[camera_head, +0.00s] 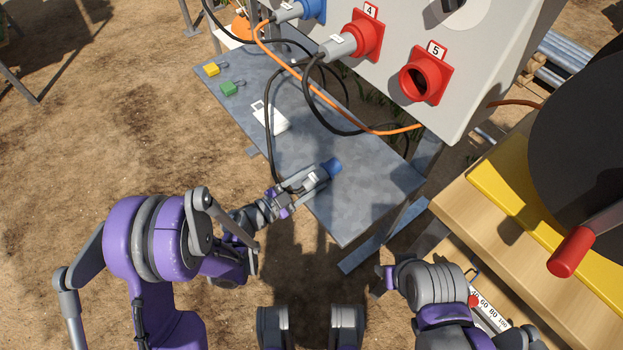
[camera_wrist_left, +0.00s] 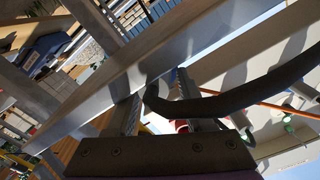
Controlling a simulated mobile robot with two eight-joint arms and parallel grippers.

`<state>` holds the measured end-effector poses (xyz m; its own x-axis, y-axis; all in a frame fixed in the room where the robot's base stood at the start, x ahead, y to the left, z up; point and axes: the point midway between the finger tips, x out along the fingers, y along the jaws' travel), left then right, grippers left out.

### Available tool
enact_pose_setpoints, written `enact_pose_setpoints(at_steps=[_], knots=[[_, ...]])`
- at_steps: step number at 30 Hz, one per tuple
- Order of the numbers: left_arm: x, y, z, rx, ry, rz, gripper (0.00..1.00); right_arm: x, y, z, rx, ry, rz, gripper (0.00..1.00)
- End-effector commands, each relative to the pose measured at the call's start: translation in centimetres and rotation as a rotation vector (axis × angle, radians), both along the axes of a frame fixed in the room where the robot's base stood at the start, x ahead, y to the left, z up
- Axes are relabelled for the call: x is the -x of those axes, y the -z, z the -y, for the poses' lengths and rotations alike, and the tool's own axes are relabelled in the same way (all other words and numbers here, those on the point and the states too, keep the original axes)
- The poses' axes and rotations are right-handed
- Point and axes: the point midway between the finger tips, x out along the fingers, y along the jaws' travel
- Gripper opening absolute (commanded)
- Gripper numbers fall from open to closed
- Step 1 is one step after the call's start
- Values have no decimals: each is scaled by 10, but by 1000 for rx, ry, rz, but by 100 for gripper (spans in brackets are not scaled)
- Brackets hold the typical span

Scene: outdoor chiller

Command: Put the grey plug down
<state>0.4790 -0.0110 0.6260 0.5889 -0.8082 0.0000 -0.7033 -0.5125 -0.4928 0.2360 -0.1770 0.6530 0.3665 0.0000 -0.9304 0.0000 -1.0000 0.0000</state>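My left gripper (camera_head: 311,182) is over the front part of the grey metal shelf (camera_head: 350,205), its fingers closed around a grey plug with a blue end (camera_head: 332,166). The blue end points away from the gripper, and a black cable runs back from the plug. I cannot tell whether the plug touches the shelf. In the left wrist view the black cable (camera_wrist_left: 240,95) crosses in front of the fingers, and the plug is mostly hidden. My right gripper (camera_head: 380,282) is low at the right, away from the shelf; its fingers are too unclear to read.
A grey panel (camera_head: 480,75) carries an empty red socket 5 (camera_head: 424,75) and red socket 4 (camera_head: 366,36) with a grey plug in it. A yellow padlock (camera_head: 212,70), a green padlock (camera_head: 228,89) and a white tag (camera_head: 271,120) lie on the shelf. A wooden bench (camera_head: 470,215) stands right.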

Motion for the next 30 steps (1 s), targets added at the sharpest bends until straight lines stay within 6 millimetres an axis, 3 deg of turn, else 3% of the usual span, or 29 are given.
enact_pose_setpoints(at_steps=[12, 24, 30], knots=[[1, -6, -2, -1, -1, 1, 54, 1, -6, 0, 0, 0, 1, 50], [49, -4, -69, -2, -4, 0, 54, 2, -10, 0, 0, 0, 2, 50], [65, -3, -91, -1, -3, 0, 54, 1, -5, 0, 0, 0, 1, 50]])
